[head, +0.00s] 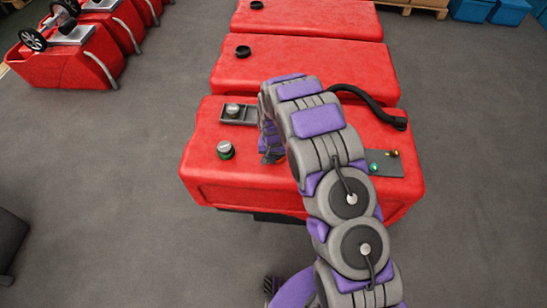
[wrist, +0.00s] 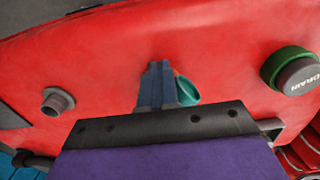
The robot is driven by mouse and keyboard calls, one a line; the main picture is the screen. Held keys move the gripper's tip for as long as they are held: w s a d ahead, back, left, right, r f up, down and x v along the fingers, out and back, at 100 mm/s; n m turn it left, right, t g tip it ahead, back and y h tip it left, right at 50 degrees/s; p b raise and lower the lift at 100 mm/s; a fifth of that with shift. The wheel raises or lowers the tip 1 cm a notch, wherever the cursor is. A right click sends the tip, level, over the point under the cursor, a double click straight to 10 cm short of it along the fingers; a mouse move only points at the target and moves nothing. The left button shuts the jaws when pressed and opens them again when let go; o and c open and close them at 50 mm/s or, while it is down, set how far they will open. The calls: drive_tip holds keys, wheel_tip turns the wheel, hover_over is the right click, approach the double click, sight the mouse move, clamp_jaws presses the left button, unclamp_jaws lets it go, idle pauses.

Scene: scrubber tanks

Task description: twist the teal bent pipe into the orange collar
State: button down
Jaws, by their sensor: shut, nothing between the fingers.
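In the wrist view my gripper (wrist: 157,72) points at the red tank with its two blue-grey fingers together and nothing seen between them. A teal curved piece (wrist: 187,91), which looks like the bent pipe, shows just right of and behind the fingers. Its other end is hidden by the fingers and the gripper body. I cannot make out the orange collar in either view. In the head view my gripper (head: 271,155) is low over the front part of the nearest red tank, partly hidden by my arm. I cannot tell whether it touches the teal piece.
The nearest red tank (head: 205,180) carries a green-ringed drain cap (head: 226,150), a small tray (head: 251,116) with a grey cap, a black hose (head: 372,100) and a grey plate (head: 410,163) with small knobs. A grey port (wrist: 57,102) shows left in the wrist view.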

drive_tip(key=shift+a, duration=0.2)
drive_tip(key=shift+a, duration=0.2)
drive_tip(key=shift+w+a, duration=0.3)
drive_tip(key=shift+a, duration=0.15)
idle(0.8)
drive_tip(key=shift+w+a, duration=0.2)
drive_tip(key=shift+a, duration=0.1)
drive_tip(key=shift+w+a, duration=0.1)
drive_tip(key=shift+a, duration=0.05)
idle(0.3)
drive_tip(key=shift+w+a, duration=0.15)
drive_tip(key=shift+a, duration=0.05)
drive_tip(key=shift+w+a, duration=0.3)
drive_tip(key=shift+w, duration=0.05)
idle(0.7)
drive_tip(key=shift+w+a, duration=0.15)
drive_tip(key=shift+w, duration=0.05)
